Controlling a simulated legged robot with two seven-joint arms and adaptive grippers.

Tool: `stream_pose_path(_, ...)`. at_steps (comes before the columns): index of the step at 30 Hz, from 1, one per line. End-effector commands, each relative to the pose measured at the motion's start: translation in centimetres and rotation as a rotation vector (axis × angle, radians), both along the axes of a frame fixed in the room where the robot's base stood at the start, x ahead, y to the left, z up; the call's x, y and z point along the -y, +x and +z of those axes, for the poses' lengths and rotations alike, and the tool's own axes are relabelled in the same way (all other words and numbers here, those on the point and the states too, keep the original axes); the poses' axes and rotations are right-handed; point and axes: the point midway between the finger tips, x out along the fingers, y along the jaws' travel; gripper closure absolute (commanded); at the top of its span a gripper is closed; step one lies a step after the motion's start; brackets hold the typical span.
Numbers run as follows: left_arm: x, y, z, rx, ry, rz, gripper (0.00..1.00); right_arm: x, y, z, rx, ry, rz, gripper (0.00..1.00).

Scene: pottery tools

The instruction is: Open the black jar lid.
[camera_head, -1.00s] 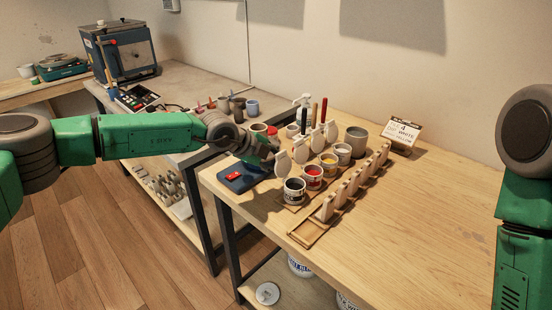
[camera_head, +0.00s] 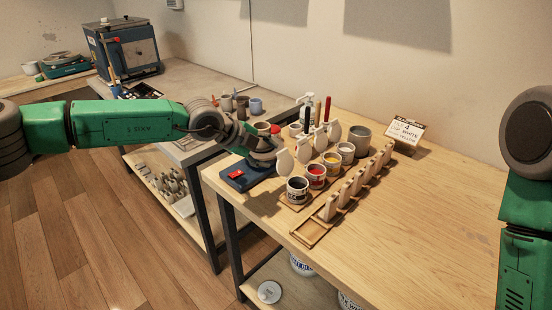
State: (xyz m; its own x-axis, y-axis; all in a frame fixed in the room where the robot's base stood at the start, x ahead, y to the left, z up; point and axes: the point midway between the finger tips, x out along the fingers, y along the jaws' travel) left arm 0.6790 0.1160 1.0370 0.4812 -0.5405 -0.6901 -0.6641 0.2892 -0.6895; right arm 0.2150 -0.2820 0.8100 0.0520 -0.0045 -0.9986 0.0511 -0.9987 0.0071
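The black jar (camera_head: 297,190), a small white pot with dark contents showing at its open top, stands at the near end of a row of jars. A pale oval lid (camera_head: 285,162) stands upright at its back left side, clear of the mouth. My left gripper (camera_head: 266,158) is to the left of this lid, above the blue device; a small gap seems to separate them. Its fingers are dark and blurred together, so I cannot tell whether they are open. My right arm shows at the right edge, but its gripper is outside the picture.
Red (camera_head: 316,177), yellow (camera_head: 331,164) and white (camera_head: 346,154) jars continue the row, with upright pale ovals beside them. A wooden rack (camera_head: 310,233) of pale pieces runs alongside. A blue device (camera_head: 240,181) with a red display lies under my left gripper. The table's right side is clear.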

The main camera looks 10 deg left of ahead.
Motion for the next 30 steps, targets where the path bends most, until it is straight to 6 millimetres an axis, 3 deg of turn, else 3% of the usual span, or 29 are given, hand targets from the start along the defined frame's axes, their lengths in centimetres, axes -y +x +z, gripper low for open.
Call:
stream_pose_path(3,-1.7,-1.2,2.0,0.002,0.001,0.001,0.63,0.0,0.0,0.0,0.000,0.000,0.000,0.60)
stream_pose_path(9,-3.4,-2.7,4.0,0.000,0.001,0.002,0.63,0.0,0.1,0.0,0.000,0.000,0.000,0.60)
stream_pose_path(23,-3.9,-3.3,4.7,-0.002,0.001,0.001,0.63,0.0,0.3,-0.1,-0.003,0.000,0.000,0.60)
stream_pose_path(26,-3.5,-3.7,3.9,0.009,0.029,-0.030,0.63,0.0,0.4,-0.2,-0.002,0.000,0.000,0.60)
stream_pose_path(29,-2.3,-5.2,1.1,0.048,0.128,-0.138,0.63,0.0,0.4,-0.7,-0.003,0.000,0.000,0.60)
stream_pose_path(30,-1.6,-6.2,-0.6,0.074,0.191,-0.210,0.63,0.0,0.3,-1.0,-0.003,0.000,0.000,0.60)
